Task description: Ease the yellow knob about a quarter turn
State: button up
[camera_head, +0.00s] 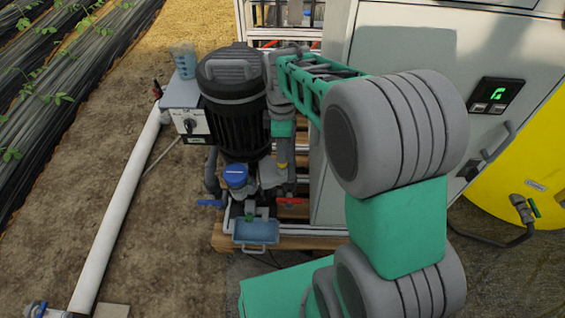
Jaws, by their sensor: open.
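A small yellow patch (282,165), which looks like the yellow knob, shows low on the pipework just right of the black pump. My gripper (282,152) points down from the end of my arm, right at this patch. It is open, but its fingers are small and dark here. I cannot tell whether they are around the knob, touching it or just above it. Most of the knob and its pointing direction are hidden.
The black pump (238,115) stands close left of my gripper. Below are a blue-capped fitting (235,175), a blue lever (209,203), a red lever (289,201) and a blue tray (256,234). A grey cabinet (480,55) stands right. Bare soil (60,180) lies left.

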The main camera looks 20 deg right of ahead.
notch_tip(320, 180, down, 5)
jog(key=shift+r+b, duration=0.15)
jog(key=shift+b, duration=0.35)
jog(key=shift+c, duration=0.3)
grip_shut()
